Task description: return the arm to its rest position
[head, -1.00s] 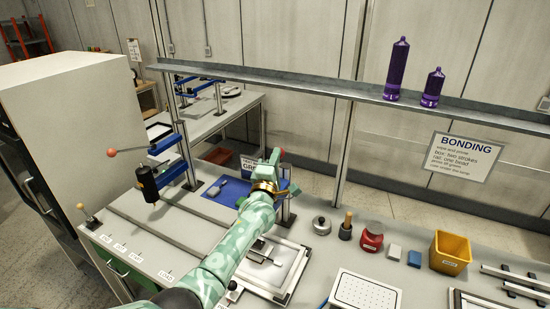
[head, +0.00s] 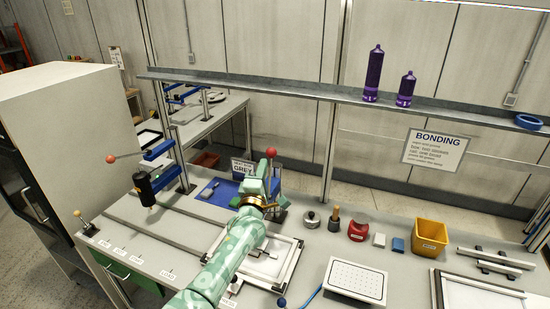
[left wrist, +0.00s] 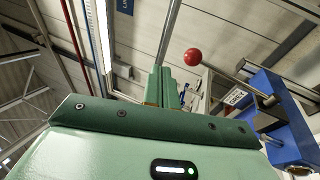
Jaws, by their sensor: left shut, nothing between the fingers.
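My left arm, pale green with a mottled sleeve, reaches up from the bottom of the head view. Its gripper (head: 264,168) is upright above the bench, in front of a blue stand with a red ball knob (head: 271,152). In the left wrist view the green fingers (left wrist: 160,86) are together with nothing between them. The red knob (left wrist: 192,56) appears to the right of the fingertips there, with the blue stand (left wrist: 285,110) further right. Contact with the stand cannot be made out. My right gripper is not in view.
A framed panel (head: 290,262) lies under the arm. A black tool on a blue stand (head: 146,188) is to the left. A yellow bin (head: 429,238), a red pot (head: 358,229) and a white tray (head: 355,280) are to the right. A shelf (head: 300,92) crosses behind.

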